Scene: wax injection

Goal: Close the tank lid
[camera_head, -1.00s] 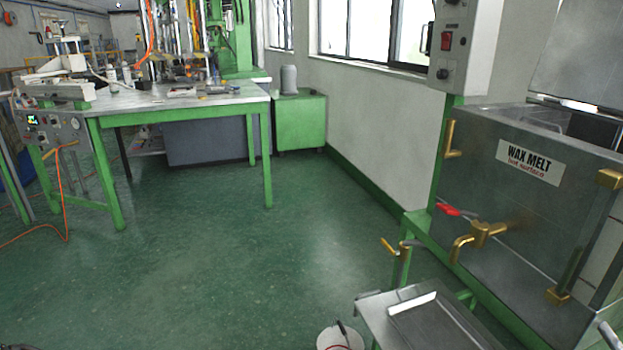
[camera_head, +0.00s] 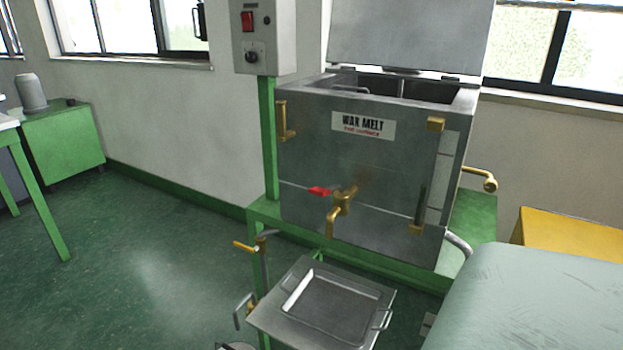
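The wax melt tank (camera_head: 305,150) is a grey metal box on a green stand, right of the middle of the head view. Its lid (camera_head: 410,35) is a flat grey panel that stands upright at the back edge, hinged there, so the tank is open. The lid's top edge is cut off by the frame. The dark inside of the tank and a bar across it show through the opening. My gripper is not in view.
A control box (camera_head: 264,38) on a green post stands left of the tank. A brass tap (camera_head: 343,200) with a red handle sticks out in front, above a metal tray (camera_head: 290,323). A pale green rounded surface (camera_head: 545,305) fills the lower right. Floor at left is clear.

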